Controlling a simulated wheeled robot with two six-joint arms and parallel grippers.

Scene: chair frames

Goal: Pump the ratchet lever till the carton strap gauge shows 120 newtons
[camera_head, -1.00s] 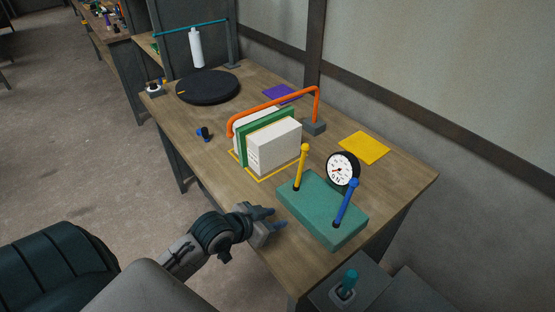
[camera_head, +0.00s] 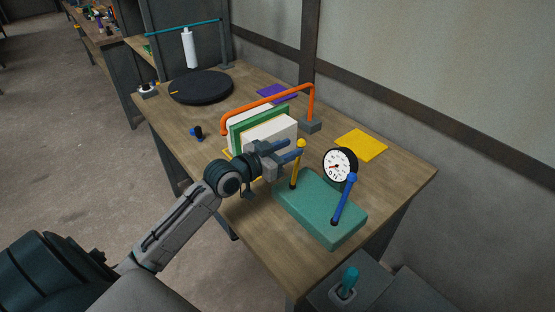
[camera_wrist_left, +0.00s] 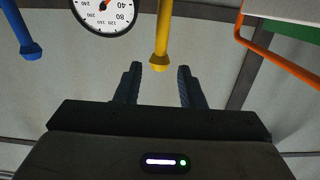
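The teal ratchet base (camera_head: 318,210) sits at the near right of the table, with a yellow lever (camera_head: 296,170) and a blue lever (camera_head: 344,203) standing on it. The round white gauge (camera_head: 340,165) is behind them; its red needle is too small to read surely, and the dial is cut off in the wrist view (camera_wrist_left: 104,12). White cartons (camera_head: 272,135) and a green panel stand under an orange arched bar (camera_head: 270,98). My left gripper (camera_head: 294,148) is open beside the yellow knob; in the wrist view the yellow knob (camera_wrist_left: 160,60) appears between its fingertips. My right gripper is out of view.
A yellow sheet (camera_head: 361,145) and a purple sheet (camera_head: 277,93) lie flat near the wall. A black turntable (camera_head: 201,88) is at the far end. The near table strip is clear. A dark cabinet with a teal knob (camera_head: 349,280) stands at the near right.

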